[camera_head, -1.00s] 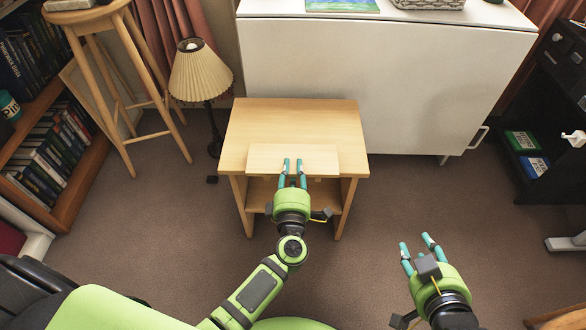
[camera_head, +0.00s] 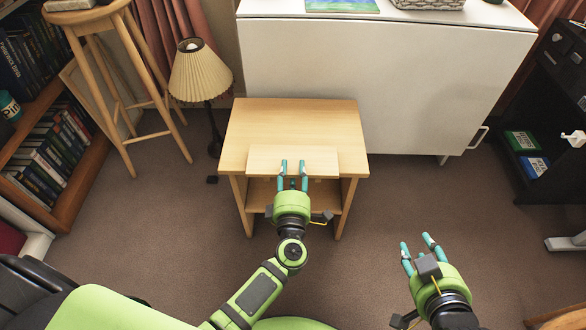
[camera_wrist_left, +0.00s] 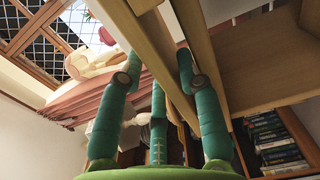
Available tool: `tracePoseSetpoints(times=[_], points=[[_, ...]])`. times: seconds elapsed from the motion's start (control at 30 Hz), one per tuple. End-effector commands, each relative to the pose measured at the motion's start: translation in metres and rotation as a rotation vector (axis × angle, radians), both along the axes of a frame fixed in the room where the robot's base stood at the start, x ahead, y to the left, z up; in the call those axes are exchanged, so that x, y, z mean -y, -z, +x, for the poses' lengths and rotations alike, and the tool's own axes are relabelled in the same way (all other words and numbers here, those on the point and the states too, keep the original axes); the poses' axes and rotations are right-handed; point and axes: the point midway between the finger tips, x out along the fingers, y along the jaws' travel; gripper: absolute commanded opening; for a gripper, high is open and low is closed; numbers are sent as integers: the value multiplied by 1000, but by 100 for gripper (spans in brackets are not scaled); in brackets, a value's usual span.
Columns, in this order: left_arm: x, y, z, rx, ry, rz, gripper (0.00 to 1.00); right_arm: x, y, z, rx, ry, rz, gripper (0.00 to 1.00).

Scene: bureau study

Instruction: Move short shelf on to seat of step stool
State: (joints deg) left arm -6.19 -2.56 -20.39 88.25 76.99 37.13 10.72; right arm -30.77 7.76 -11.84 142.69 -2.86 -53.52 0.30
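The step stool (camera_head: 240,122) is a pale wooden stand with a flat seat and a lower step, in front of the white cabinet. The short shelf (camera_head: 265,158), a small light board, lies flat on the seat along its front edge. My left gripper (camera_head: 294,168) is at the shelf's front edge, with two teal fingers spread over its top. In the left wrist view, the fingers (camera_wrist_left: 158,95) stand apart beside wooden edges; I cannot tell whether they touch. My right gripper (camera_head: 420,247) is open and empty above the carpet at the right.
A white cabinet (camera_head: 380,80) stands right behind the stool. A lamp (camera_head: 200,72) and a tall wooden stool (camera_head: 90,20) are at the left, near a bookcase (camera_head: 75,185). A black shelf unit (camera_head: 552,105) is at the right. Carpet between is clear.

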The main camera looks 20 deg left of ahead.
Motion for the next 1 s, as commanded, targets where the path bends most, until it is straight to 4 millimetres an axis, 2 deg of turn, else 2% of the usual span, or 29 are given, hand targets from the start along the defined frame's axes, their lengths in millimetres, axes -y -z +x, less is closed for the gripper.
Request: tracePoseSetpoints(times=[1.0], points=[[12, -1, -39, 1, 1, 0, 35, -1, -8, 0, 1, 0, 2, 40]])
